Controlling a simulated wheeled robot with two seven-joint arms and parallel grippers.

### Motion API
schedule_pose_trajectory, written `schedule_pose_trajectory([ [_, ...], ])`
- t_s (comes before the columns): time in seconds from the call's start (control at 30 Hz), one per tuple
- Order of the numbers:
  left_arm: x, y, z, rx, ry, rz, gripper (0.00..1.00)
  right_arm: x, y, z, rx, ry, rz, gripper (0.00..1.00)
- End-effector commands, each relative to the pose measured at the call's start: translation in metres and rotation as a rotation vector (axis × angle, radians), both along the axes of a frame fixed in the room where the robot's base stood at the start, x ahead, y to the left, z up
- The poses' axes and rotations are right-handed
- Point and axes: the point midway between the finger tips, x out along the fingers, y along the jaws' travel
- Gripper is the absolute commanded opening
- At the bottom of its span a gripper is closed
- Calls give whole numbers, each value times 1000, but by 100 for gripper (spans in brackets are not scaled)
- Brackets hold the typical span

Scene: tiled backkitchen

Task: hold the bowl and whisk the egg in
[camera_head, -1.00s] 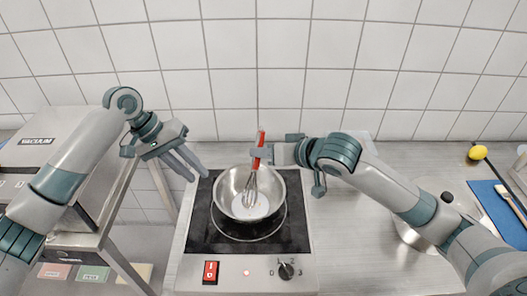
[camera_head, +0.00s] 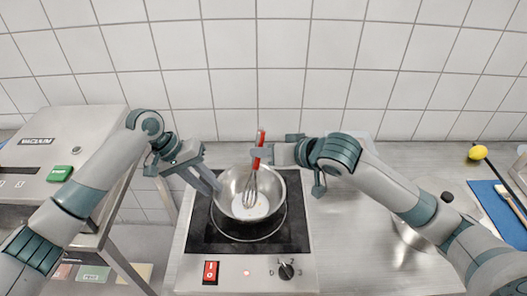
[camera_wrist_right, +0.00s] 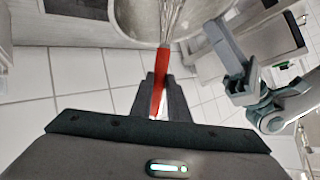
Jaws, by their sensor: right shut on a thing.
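The steel bowl (camera_head: 275,187) sits on the black hob (camera_head: 204,235), with something pale in its bottom. The whisk (camera_head: 250,190) stands tilted in the bowl, its wires inside and its red handle (camera_head: 260,145) up. My right gripper (camera_head: 262,153) is shut on the red handle; the handle (camera_wrist_right: 158,80) between the fingers also shows in the right wrist view. My left gripper (camera_head: 209,181) is open at the bowl's left rim, fingers pointing down toward it. Whether a finger touches the rim I cannot tell. In the right wrist view the left gripper (camera_wrist_right: 238,68) is beside the bowl (camera_wrist_right: 130,20).
The hob's front has a red switch (camera_head: 211,272) and a black knob (camera_head: 286,271). A vacuum machine (camera_head: 60,150) stands at the left. A tiled wall closes the back.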

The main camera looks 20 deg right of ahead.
Motion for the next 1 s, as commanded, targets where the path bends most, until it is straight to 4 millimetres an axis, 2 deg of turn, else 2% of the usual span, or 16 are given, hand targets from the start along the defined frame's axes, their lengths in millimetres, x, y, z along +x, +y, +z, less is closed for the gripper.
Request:
schedule_pose_trajectory([
  [0.2,-2,-6,-10,-1,0,0,25,0,0,0,0,0,0,0],
  [0.53,-2,-6,-11,0,0,-1,25,0,0,0,0,-1,0,0],
  [0.57,-2,-6,-11,0,0,-1,20,0,0,0,0,0,0,0],
  [0.63,-2,-6,-11,0,0,-1,4,0,0,0,0,0,0,0],
  [1.0,-2,-6,-11,-1,-1,0,4,1,4,0,1,-1,0,0],
])
